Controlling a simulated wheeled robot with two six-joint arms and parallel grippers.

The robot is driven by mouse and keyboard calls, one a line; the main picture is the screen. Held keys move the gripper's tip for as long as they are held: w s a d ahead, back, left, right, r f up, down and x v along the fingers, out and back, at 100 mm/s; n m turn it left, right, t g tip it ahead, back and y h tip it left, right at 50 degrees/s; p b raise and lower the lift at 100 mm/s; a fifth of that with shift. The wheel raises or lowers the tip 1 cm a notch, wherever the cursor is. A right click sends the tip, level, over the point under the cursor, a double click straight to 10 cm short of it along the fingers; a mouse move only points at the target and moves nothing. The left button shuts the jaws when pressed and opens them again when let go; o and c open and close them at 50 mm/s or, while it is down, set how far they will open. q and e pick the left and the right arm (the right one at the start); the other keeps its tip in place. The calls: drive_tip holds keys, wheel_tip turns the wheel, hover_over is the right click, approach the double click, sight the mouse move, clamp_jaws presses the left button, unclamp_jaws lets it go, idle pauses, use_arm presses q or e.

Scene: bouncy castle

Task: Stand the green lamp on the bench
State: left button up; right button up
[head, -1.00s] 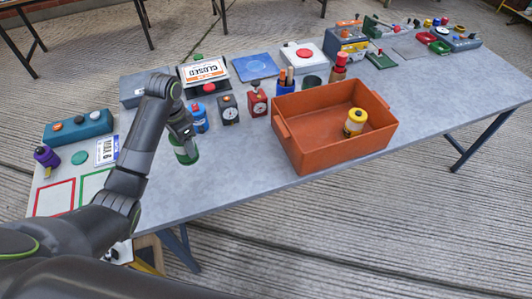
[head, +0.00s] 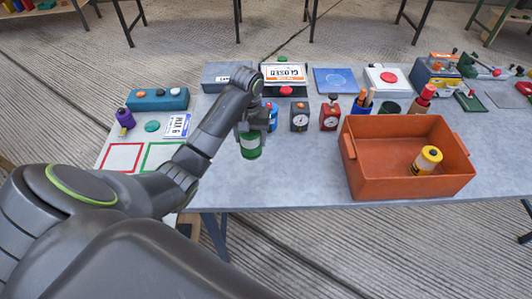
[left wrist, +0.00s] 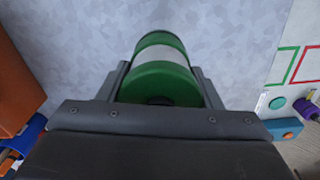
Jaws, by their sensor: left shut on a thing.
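The green lamp (head: 251,148), with a pale band around its body, is between the jaws of my left gripper (head: 252,133), which is shut on it. The left wrist view shows the lamp (left wrist: 168,82) lengthwise between the two fingers, with grey bench top behind it. The bench (head: 225,180) is a long grey table. The lamp is over its front part, left of the orange crate. I cannot tell whether its lower end touches the top. My right gripper is not in view.
The orange crate (head: 360,180) holds a yellow lamp (head: 427,160). A blue lamp (head: 271,117), black gauge (head: 299,117) and red gauge (head: 330,113) stand behind and right. Red (head: 122,158) and green (head: 162,157) outlined squares lie left. Bare bench lies between gripper and crate.

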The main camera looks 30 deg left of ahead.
sight(251, 144)
use_arm(q)
wheel_tip(251, 144, down, 5)
drive_tip(key=b, duration=0.4)
drive_tip(key=shift+r, duration=0.1)
drive_tip(key=shift+f+b, duration=0.3)
drive_tip(key=shift+f, duration=2)
drive_tip(key=shift+f, duration=0.1)
drive_tip(key=o, duration=1.2)
wheel_tip(251, 144, up, 6)
drive_tip(key=shift+r+p, duration=0.1)
drive_tip(key=shift+p, duration=0.7)
wheel_tip(251, 144, up, 4)
drive_tip(key=p, duration=0.4)
drive_tip(key=shift+r+p, duration=1)
drive_tip(key=shift+p, duration=0.1)
